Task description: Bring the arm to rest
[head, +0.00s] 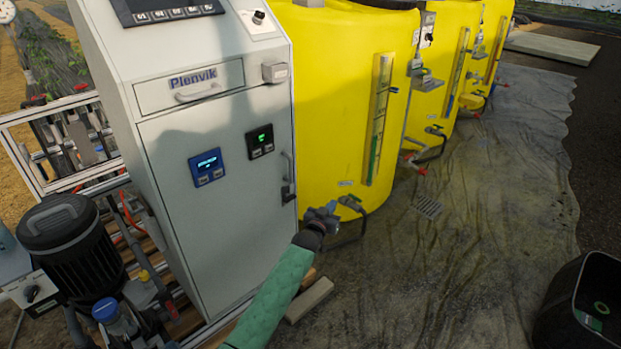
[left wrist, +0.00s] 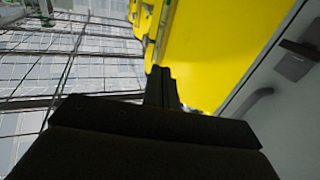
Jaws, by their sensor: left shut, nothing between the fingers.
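My left arm (head: 275,295), in a green sleeve, reaches up from the bottom of the head view. My left gripper (head: 325,214) is at its end, in front of the lower part of the nearest yellow tank (head: 335,110), beside the grey cabinet. In the left wrist view, the dark fingers of my left gripper (left wrist: 161,84) are together with nothing between them. The yellow tank (left wrist: 225,50) and the cabinet door show behind and to the right. I cannot tell how far the gripper is from the tank. My right gripper is not in view.
The grey cabinet (head: 225,225) has a door handle (head: 289,172) near my left gripper. A black motor (head: 68,235) stands at left. Several yellow tanks with valves and hoses line the back. A dark container (head: 575,315) is at bottom right. The wrinkled ground sheet (head: 460,260) is mostly clear.

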